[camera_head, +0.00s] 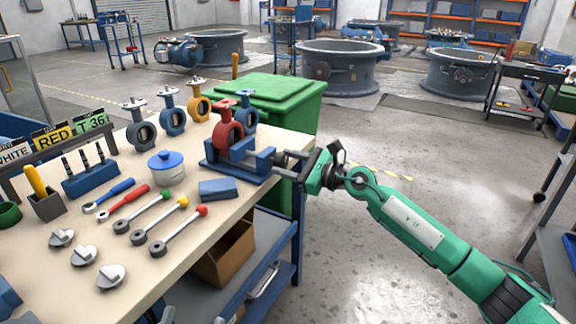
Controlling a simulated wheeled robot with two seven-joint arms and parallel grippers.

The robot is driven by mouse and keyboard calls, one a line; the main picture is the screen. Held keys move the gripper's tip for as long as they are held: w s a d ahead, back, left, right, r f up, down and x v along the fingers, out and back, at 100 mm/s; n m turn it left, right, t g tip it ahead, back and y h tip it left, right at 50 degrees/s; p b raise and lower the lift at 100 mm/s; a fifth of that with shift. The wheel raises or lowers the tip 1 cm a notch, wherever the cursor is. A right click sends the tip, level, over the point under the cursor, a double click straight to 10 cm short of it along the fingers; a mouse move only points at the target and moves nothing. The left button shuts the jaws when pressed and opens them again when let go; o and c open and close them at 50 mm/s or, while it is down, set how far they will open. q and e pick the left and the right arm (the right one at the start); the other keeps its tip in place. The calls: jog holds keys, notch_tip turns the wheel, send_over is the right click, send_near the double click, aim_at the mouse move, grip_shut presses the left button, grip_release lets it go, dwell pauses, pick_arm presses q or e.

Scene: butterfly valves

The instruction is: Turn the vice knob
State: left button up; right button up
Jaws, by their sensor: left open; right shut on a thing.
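The blue vice (238,163) stands at the right edge of the workbench (190,225). A red butterfly valve (226,134) sits upright in or just behind its jaws; I cannot tell how firmly it is clamped. The vice's screw and knob (283,159) stick out to the right, past the bench edge. My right gripper (304,170) comes in from the right and is shut on the knob end, which its fingers partly hide. My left gripper is not in view.
More butterfly valves (172,114) stand behind the vice. A white pot with a blue lid (166,167), a blue block (217,189) and several levers lie left of it. A green bin (268,92) stands behind the bench.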

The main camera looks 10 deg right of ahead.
jog(key=shift+f, duration=0.2)
jog(key=o, duration=1)
jog(key=shift+r, duration=0.1)
jog(key=shift+v, duration=6.95)
